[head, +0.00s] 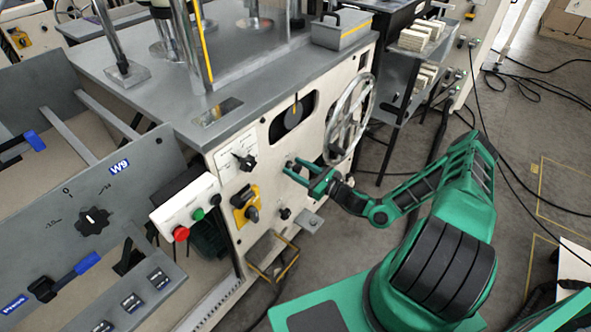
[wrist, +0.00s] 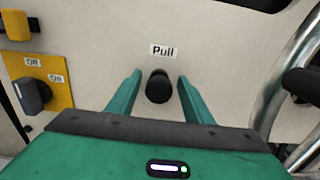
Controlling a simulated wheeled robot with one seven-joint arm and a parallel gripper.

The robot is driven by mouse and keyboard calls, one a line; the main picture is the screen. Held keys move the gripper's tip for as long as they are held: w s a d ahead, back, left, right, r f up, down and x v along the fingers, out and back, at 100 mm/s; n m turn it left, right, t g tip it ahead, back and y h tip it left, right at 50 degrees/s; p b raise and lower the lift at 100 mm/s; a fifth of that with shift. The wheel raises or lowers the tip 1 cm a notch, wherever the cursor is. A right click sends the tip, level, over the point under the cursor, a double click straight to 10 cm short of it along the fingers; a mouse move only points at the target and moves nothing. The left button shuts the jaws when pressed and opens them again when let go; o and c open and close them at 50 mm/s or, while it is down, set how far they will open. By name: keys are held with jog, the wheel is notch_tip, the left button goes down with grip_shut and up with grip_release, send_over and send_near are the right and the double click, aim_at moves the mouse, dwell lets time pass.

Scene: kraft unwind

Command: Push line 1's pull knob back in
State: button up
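The pull knob is a round black knob (wrist: 159,87) on the cream machine panel, just under a label reading "Pull" (wrist: 163,51). My gripper (wrist: 159,82) is open, with one green finger on each side of the knob. Gaps show between the knob and both fingers in the wrist view. In the head view my gripper (head: 292,167) reaches the front panel between the yellow switch plate and the handwheel. The knob's stem is hidden behind its head, so I cannot tell how far it stands out.
A large handwheel (head: 349,117) stands out close to the right of my gripper. A yellow switch plate (head: 243,206) with a dark selector is on the left. A button box (head: 186,206) with red and green buttons sticks out further left. Cables (head: 524,88) lie on the floor.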

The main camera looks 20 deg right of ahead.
jog(key=shift+s, duration=0.15)
jog(key=v, duration=1)
jog(key=shift+s+d, duration=0.15)
jog(key=shift+d, duration=0.15)
jog(key=shift+f, duration=0.1)
jog(key=s+r+n+g, duration=0.5)
jog(key=s+n+g, duration=0.7)
jog(key=n, duration=0.4)
jog(key=s+d+r+n+g+h, duration=0.1)
jog(key=s+d+r+n+h, duration=0.1)
jog(key=s+r, duration=0.4)
jog(key=s+d+r+n+g+h, duration=0.1)
jog(key=s+d+r+n+h, duration=0.1)
jog(key=s+r, duration=0.5)
jog(key=s+d+r+n+g+h, duration=0.1)
jog(key=s+r+h, duration=0.4)
jog(key=r, duration=1.1)
jog(key=shift+s+d+n, duration=0.8)
jog(key=shift+s+n, duration=0.05)
jog(key=shift+n, duration=0.35)
